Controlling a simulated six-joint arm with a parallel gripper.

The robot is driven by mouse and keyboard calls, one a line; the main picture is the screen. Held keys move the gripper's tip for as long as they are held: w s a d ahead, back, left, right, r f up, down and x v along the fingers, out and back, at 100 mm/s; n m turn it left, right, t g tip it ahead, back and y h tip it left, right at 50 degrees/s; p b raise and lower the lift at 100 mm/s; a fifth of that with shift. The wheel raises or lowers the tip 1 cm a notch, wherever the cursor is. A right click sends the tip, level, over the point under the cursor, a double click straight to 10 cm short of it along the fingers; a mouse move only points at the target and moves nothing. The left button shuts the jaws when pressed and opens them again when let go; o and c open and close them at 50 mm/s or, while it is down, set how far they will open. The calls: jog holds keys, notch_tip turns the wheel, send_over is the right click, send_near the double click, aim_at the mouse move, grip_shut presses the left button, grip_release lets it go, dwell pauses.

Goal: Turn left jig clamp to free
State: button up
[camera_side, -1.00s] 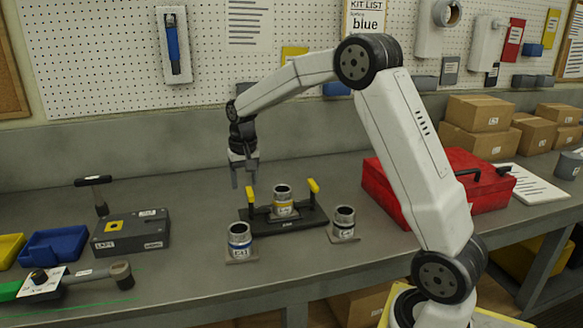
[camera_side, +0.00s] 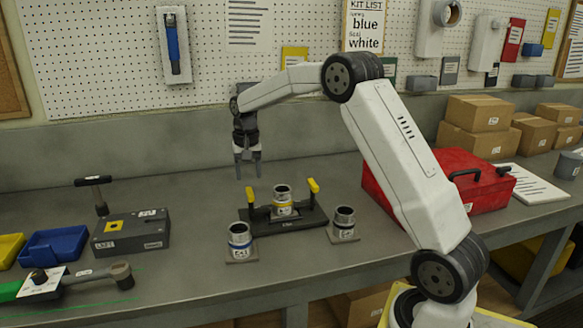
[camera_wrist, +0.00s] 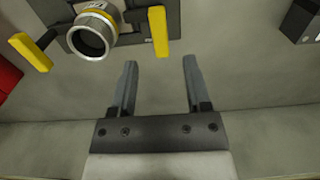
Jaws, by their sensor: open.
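The black jig (camera_side: 308,216) stands on the bench and holds a grey cylinder with a yellow band (camera_side: 282,198). The left jig clamp (camera_side: 250,195) has a yellow handle; in the wrist view it is the right-hand handle (camera_wrist: 158,31), pointing down the picture toward my fingers. The right clamp (camera_side: 314,186) is also yellow; in the wrist view its handle (camera_wrist: 31,53) lies at a slant. My gripper (camera_side: 248,170) is open and empty, above and behind the left clamp. In the wrist view its fingertips (camera_wrist: 160,63) are below that handle, apart from it.
A blue-banded cylinder (camera_side: 239,235) and a dark-banded cylinder (camera_side: 344,218) stand on small plates in front of the jig. A red toolbox (camera_side: 480,187) is to the right. A grey box (camera_side: 130,238) is to the left. Bench behind the jig is clear.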

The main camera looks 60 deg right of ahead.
aim_at(250, 191)
jog(key=shift+f, duration=2.8)
grip_shut()
